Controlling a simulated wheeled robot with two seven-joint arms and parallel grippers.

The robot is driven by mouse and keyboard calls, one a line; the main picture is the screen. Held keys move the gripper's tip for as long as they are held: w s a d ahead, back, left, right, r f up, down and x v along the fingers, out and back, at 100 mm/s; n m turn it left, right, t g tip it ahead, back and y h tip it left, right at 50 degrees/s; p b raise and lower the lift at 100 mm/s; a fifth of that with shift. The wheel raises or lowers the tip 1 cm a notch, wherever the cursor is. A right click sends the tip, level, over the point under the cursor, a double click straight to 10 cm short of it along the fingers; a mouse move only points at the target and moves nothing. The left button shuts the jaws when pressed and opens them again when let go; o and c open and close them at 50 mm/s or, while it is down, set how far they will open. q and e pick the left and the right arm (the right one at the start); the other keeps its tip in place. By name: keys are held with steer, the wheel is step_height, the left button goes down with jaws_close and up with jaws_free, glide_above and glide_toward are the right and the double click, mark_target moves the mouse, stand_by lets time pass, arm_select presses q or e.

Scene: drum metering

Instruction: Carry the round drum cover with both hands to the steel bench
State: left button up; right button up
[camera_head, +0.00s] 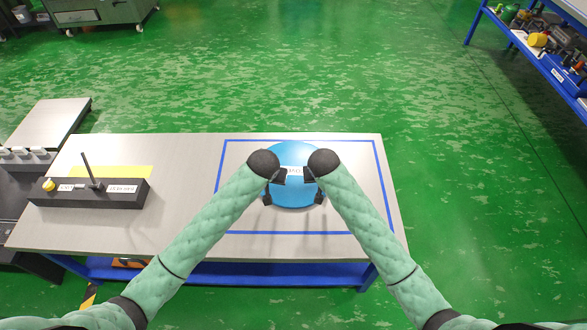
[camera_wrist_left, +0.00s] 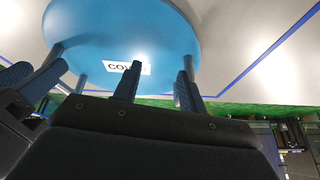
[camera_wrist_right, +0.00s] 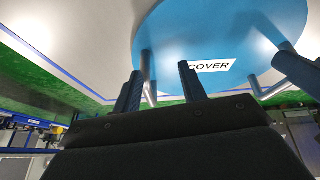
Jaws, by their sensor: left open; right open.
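The round blue drum cover (camera_head: 291,152) lies on the grey steel bench (camera_head: 190,215), inside a blue outlined rectangle. A white COVER label (camera_wrist_right: 210,66) is on its top, and steel handle posts show at its left and right sides. My left gripper (camera_head: 273,187) is open over the cover's left part, and a handle post (camera_wrist_left: 188,61) shows close to one finger. My right gripper (camera_head: 314,186) is open over the right part, with a handle post (camera_wrist_right: 148,70) between or just behind its fingers. Neither gripper holds anything. My wrists hide the handles in the head view.
A black block with a yellow knob and upright rod (camera_head: 90,190) stands at the bench's left, by a yellow strip (camera_head: 118,172). A blue shelf rack (camera_head: 540,60) is at upper right. A green cabinet (camera_head: 98,10) stands far back. The floor between is clear.

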arm_select(q)
steer(key=w+a+r+n+y, duration=0.1)
steer(key=w+a+r+y, duration=0.1)
steer(key=w+a, duration=0.2)
steer(key=w, duration=0.3)
steer(key=shift+w, duration=0.4)
arm_select(e)
steer(key=w+d+r+m+h, duration=0.1)
steer(key=w+d+r, duration=0.1)
steer(key=w, duration=0.5)
steer(key=shift+w+r+h, duration=0.25)
steer(key=shift+w+h, duration=0.05)
steer(key=shift+h, duration=0.1)
steer(key=shift+d, duration=0.1)
arm_select(q)
steer(key=shift+f, duration=0.1)
arm_select(e)
steer(key=shift+f, duration=0.1)
arm_select(q)
steer(key=shift+x, duration=3.8)
arm_select(e)
steer(key=shift+x, duration=3.85)
steer(key=shift+s, duration=0.1)
arm_select(q)
jaws_close()
arm_select(e)
jaws_close()
